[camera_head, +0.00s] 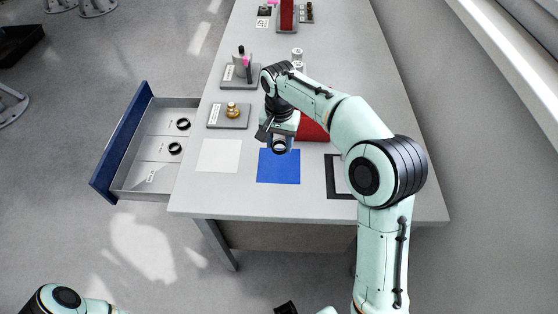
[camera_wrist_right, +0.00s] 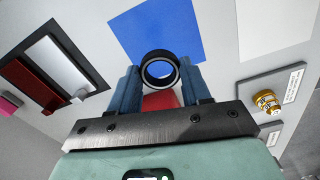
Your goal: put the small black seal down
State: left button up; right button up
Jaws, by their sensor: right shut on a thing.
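The small black seal (camera_head: 280,146) is a ring held in my right gripper (camera_head: 281,140), above the far part of the blue mat (camera_head: 280,172). In the right wrist view the seal (camera_wrist_right: 159,54) sits upright between the two blue fingers of the gripper (camera_wrist_right: 161,82), with blue mat (camera_wrist_right: 185,25) behind it. The gripper is shut on the seal. The height of the seal above the mat is hard to tell. Two other black rings lie in the open drawer (camera_head: 125,187): one farther (camera_head: 183,124), one nearer (camera_head: 175,148). My left gripper is out of view.
A white mat (camera_head: 218,155) lies left of the blue mat. A grey plate with a brass fitting (camera_head: 232,110) is behind it. A red block (camera_head: 313,128) stands behind my right gripper. A black-framed tray (camera_head: 331,178) is at right, partly hidden by my arm.

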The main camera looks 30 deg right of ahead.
aim_at(279, 165)
notch_tip(279, 165, down, 8)
jog(key=shift+w+f+b, duration=0.1)
jog(key=shift+b, duration=0.3)
jog(key=shift+f, duration=0.15)
jog(key=o, duration=1)
notch_tip(279, 165, up, 12)
jog(key=shift+r+p, duration=0.2)
jog(key=shift+p, duration=0.7)
